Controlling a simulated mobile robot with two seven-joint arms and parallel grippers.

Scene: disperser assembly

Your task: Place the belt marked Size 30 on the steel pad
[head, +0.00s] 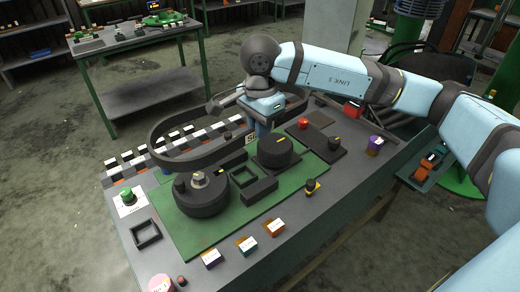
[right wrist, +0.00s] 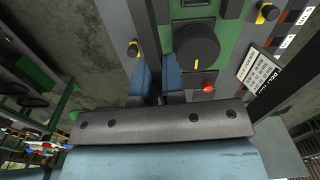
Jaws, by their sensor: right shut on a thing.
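A large dark belt (head: 178,160) forms an open loop standing on edge above the back left of the worktable. My right gripper (head: 262,126) is shut on the belt's right part. In the right wrist view the two blue fingers (right wrist: 158,80) close on a dark band (right wrist: 148,40). A small pale label shows by the fingers, but I cannot read its size. I cannot tell for sure which surface is the steel pad; a flat dark plate (head: 318,118) lies right of the gripper. My left gripper is out of view.
A black-and-white strip (head: 125,165) lies under the belt's left side. Small labelled blocks (head: 247,244) line the front. Another table (head: 130,50) stands behind.

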